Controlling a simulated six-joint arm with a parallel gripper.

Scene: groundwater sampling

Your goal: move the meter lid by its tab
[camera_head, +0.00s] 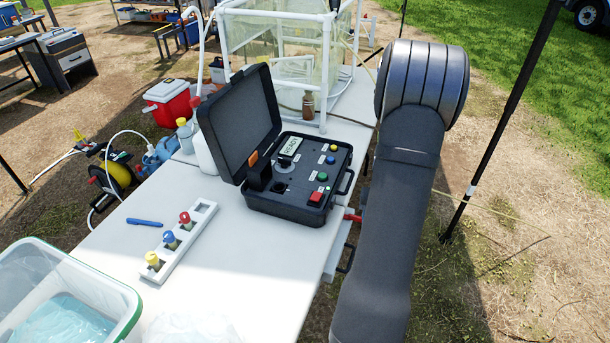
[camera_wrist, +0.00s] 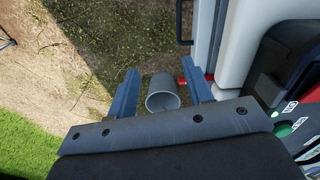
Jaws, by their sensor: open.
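The black meter case (camera_head: 300,208) stands on the white table. Its lid (camera_head: 240,118) is raised, standing open at the left side of the case. A small orange piece (camera_head: 253,158) shows near the lid's lower right; I cannot tell if it is the tab. In the wrist view the meter's panel (camera_wrist: 295,115) shows at the right edge. My gripper (camera_wrist: 158,68) is open, its two fingers apart, pointing down beside the table edge, away from the lid.
A grey cylinder (camera_wrist: 162,94) with a red part beside it appears between and below my fingers, by the table side. A white rack (camera_head: 205,215) with coloured-topped pieces, a blue pen (camera_head: 144,222) and a clear tub (camera_head: 133,305) are on the table. A white-framed enclosure (camera_head: 325,70) stands behind.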

